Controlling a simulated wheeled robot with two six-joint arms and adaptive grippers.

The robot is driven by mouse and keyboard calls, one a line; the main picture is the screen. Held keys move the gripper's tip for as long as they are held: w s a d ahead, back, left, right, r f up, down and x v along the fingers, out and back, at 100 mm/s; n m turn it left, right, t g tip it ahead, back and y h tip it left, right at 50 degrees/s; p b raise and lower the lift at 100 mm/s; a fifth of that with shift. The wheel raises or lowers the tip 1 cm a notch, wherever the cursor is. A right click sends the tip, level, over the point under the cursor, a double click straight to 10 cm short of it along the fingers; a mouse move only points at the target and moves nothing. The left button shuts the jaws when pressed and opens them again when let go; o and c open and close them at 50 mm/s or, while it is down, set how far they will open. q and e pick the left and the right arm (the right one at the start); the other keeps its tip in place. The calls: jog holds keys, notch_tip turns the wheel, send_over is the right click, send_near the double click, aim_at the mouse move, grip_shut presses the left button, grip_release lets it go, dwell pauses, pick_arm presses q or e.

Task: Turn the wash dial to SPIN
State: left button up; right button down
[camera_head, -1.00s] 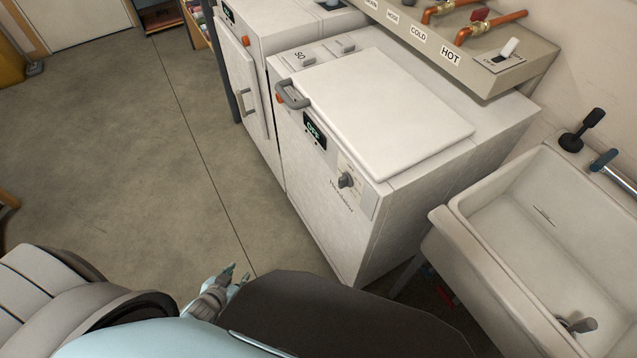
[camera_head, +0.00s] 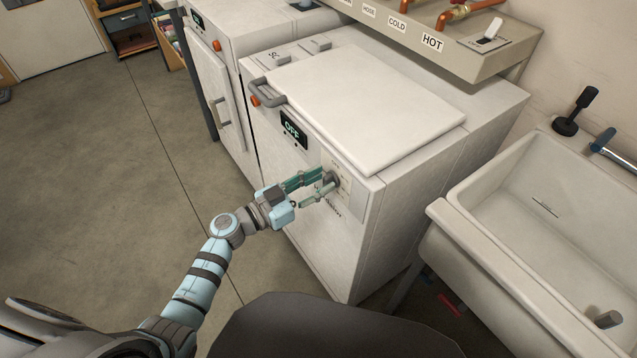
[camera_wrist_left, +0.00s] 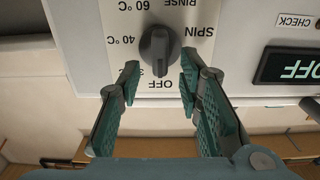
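The wash dial (camera_head: 333,178) is a dark round knob with a raised grip bar on the white washer's front panel. In the left wrist view the dial (camera_wrist_left: 158,48) appears upside down among the labels OFF, 40 °C, 60 °C, RINSE and SPIN (camera_wrist_left: 200,31). Its grip bar runs up and down the picture, one end towards OFF (camera_wrist_left: 166,84). My left gripper (camera_head: 322,184) is at the dial; in the wrist view its green-padded fingers (camera_wrist_left: 159,74) are open, one either side of the dial's lower end, with visible gaps. My right gripper is not in view.
The washer display (camera_head: 293,130) reads OFF. A grey lid handle (camera_head: 266,92) sits left of the lid (camera_head: 365,105). A white sink (camera_head: 445,215) stands to the right, and a second appliance (camera_head: 215,85) to the left. The floor at left is clear.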

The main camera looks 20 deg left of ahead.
pick_arm(q)
jog(key=shift+w+d, duration=0.1)
grip_shut()
dwell(0.4)
